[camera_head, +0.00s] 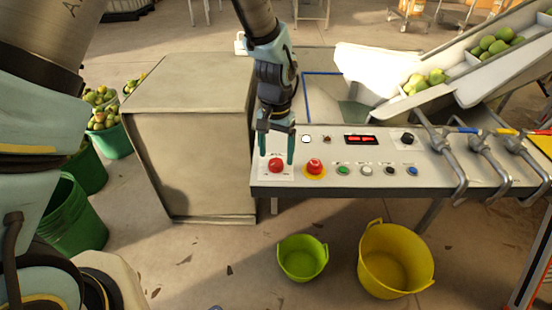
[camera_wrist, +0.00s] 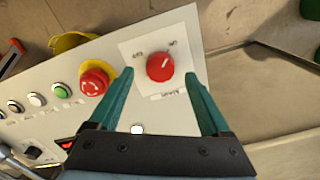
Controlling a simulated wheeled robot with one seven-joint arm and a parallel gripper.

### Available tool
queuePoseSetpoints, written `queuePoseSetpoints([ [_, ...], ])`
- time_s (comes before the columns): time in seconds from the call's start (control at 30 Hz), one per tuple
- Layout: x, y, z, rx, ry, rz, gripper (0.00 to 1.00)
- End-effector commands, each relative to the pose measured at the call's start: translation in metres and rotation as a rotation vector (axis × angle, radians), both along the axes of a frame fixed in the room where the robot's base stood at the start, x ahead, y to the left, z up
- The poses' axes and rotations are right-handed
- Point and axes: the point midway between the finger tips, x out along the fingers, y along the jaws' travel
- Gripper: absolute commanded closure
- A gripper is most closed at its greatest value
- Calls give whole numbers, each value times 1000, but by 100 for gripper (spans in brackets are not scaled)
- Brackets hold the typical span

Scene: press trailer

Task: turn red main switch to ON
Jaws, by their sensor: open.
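The red main switch (camera_head: 276,166) is a round knob on a white plate at the left end of the control panel (camera_head: 330,181). In the wrist view the red main switch (camera_wrist: 160,67) has small labels above it, apparently OFF at left and ON at right. A pale mark shows on the knob's upper right; its exact setting is hard to tell. My gripper (camera_head: 277,156) is open, pointing down over the switch. In the wrist view the teal fingertips of my gripper (camera_wrist: 159,75) lie on either side of the knob, with gaps and no visible contact.
A red emergency stop (camera_head: 314,166) on a yellow ring sits right beside the switch plate. Several buttons, including a green one (camera_head: 343,170), continue rightward. A large beige cabinet (camera_head: 190,150) stands left of the panel. Green (camera_head: 302,274) and yellow (camera_head: 365,282) tubs stand on the floor in front.

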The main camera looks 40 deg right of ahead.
Motion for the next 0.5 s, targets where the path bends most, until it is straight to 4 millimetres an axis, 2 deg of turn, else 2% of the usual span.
queuePoseSetpoints([
  [0.3, 1, -1, 61, -4, -2, 1, 19],
  [0.5, 0, 0, 80, -1, 0, 0, 19],
])
